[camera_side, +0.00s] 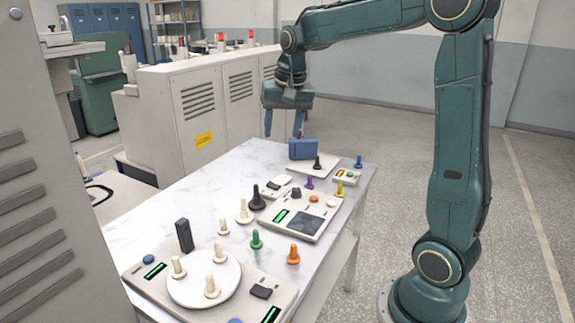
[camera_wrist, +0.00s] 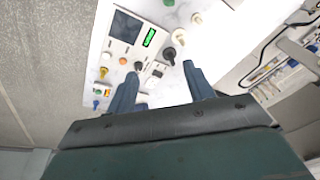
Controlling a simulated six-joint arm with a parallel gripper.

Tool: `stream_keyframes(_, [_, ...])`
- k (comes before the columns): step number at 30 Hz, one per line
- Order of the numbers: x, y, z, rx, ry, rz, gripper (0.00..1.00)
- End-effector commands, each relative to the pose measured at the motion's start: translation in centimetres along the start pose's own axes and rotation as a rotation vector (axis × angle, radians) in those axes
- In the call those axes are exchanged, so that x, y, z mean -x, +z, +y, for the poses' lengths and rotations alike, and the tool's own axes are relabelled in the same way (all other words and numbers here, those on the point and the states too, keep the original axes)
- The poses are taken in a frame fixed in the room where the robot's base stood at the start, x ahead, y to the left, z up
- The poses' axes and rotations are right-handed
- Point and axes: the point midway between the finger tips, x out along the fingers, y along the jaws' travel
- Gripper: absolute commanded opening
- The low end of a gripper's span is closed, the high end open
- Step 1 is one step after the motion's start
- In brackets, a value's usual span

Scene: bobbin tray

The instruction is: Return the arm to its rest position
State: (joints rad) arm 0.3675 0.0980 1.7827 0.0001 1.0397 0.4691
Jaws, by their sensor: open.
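My gripper (camera_side: 283,132) hangs from my teal arm above the far end of the white marbled table (camera_side: 160,226), fingers pointing down. Its two fingers are spread with nothing between them. In the wrist view my gripper (camera_wrist: 161,70) also shows two separate blue-grey fingers over the table. A blue block (camera_side: 302,149) stands on the table near the right finger in the side view; I cannot tell the exact gap.
Several coloured bobbins, including a green one (camera_side: 256,240) and an orange one (camera_side: 293,255), stand on the table. A control panel (camera_side: 318,229) and a round white plate (camera_side: 232,283) holding bobbins lie there. White cabinets (camera_side: 200,110) stand behind. Floor right of the table is clear around my base.

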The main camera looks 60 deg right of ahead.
Motion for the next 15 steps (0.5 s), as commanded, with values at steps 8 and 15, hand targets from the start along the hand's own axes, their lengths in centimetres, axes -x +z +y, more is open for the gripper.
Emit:
stream_keyframes(8, [3.5,6.9,-0.3,0.211,-0.051,0.057,0.52])
stream_keyframes(15, [5.0,12.7,0.6,0.388,-0.093,0.105,0.52])
